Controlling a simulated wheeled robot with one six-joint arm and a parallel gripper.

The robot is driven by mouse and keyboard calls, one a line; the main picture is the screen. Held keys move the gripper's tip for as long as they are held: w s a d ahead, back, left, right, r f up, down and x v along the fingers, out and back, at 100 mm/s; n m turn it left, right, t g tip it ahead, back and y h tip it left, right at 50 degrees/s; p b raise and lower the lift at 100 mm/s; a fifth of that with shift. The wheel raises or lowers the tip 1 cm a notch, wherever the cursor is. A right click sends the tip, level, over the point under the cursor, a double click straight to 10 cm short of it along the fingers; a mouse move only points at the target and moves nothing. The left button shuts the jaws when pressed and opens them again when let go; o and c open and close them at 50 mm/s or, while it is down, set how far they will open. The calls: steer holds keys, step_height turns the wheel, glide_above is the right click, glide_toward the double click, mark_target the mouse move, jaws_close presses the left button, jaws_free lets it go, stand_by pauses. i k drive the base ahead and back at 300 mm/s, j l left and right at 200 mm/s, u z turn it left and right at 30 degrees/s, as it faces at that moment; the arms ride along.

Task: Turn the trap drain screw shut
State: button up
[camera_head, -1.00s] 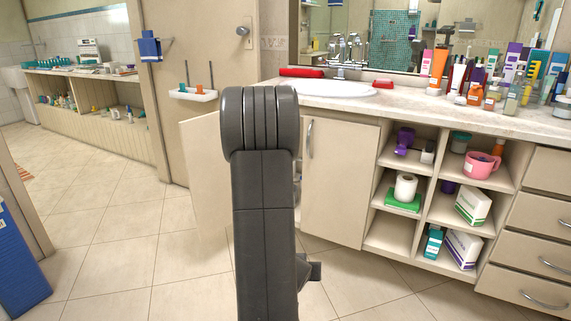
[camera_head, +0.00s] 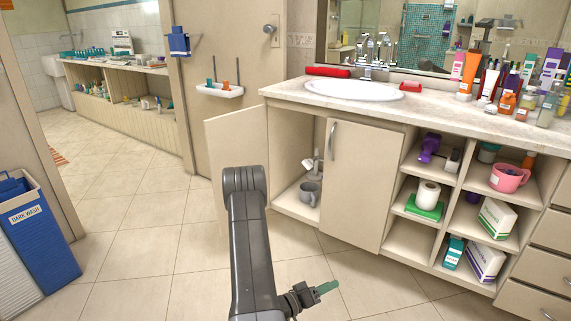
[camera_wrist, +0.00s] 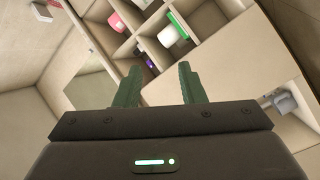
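The open sink cabinet (camera_head: 287,213) stands below the white basin, its left door swung out to the left. Inside, a pale trap pipe (camera_head: 311,164) hangs above a grey mug (camera_head: 309,193). The drain screw is too small to make out. My gripper (camera_head: 326,288) is low over the floor in front of the cabinets, well apart from the trap, pointing right. In the wrist view, my gripper's two green fingers (camera_wrist: 158,70) are spread with nothing between them.
The open left door (camera_head: 237,150) stands out beside the cabinet opening, and the right door (camera_head: 352,185) is closed. Open shelves (camera_head: 409,212) with small goods lie to the right. A blue bin (camera_head: 45,245) is at far left. The floor between is clear.

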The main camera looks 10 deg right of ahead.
mark_target(308, 163)
steer(key=i+l+u, duration=0.85)
steer(key=i+l, duration=0.3)
steer(key=l, duration=0.15)
steer(key=i+l, duration=0.6)
steer(key=l, duration=0.25)
steer(key=u, duration=0.05)
